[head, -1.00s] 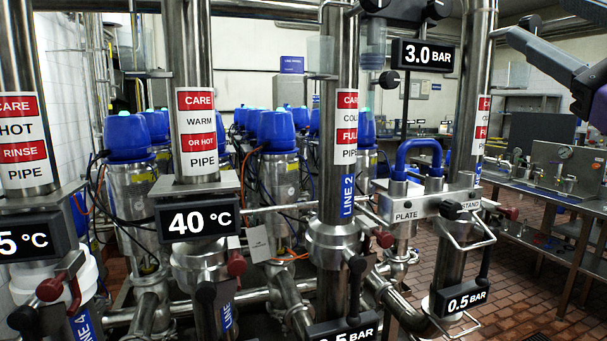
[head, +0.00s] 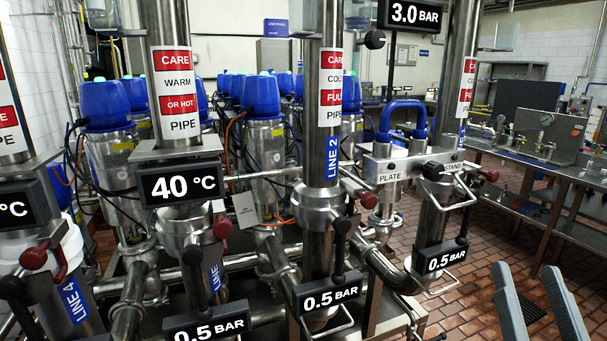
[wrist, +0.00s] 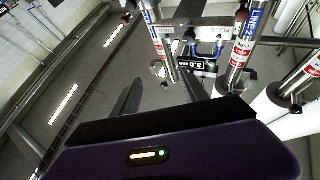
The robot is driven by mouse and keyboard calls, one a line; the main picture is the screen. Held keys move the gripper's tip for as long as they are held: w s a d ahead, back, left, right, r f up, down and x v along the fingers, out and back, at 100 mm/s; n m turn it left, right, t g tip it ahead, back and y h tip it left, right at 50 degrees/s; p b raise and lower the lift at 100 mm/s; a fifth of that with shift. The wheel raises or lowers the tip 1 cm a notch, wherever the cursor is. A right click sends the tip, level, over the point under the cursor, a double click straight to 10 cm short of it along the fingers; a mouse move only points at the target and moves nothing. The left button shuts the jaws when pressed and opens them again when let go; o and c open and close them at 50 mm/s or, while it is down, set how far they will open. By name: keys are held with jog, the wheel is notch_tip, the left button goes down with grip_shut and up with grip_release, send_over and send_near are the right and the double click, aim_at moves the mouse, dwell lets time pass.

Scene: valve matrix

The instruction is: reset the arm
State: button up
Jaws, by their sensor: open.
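My gripper (head: 527,268) shows at the bottom right of the head view as two grey fingers pointing up, spread apart with nothing between them. Red-brown floor tiles lie behind it. In the wrist view my gripper (wrist: 161,84) shows its two dark fingers apart beyond its purple housing. The fingers touch nothing that I can see. The rest of my arm is out of the head view.
Steel pipes stand in front, including the LINE 2 pipe (head: 331,125) and a 40 °C display (head: 180,184). A blue U-shaped handle (head: 403,108) tops the plate stand. A steel bench (head: 540,170) stands at right. Open floor (head: 500,240) lies between.

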jog(key=s+a+f+n+g+y, duration=0.1)
jog(key=s+a+f+g, duration=0.3)
jog(key=s+f, duration=0.9)
jog(key=s+a+f+n+g+y, duration=0.2)
jog(key=s+a+f+g+y, duration=0.2)
jog(key=s+f, duration=0.9)
jog(key=shift+s+a, duration=0.85)
jog(key=shift+s, duration=0.35)
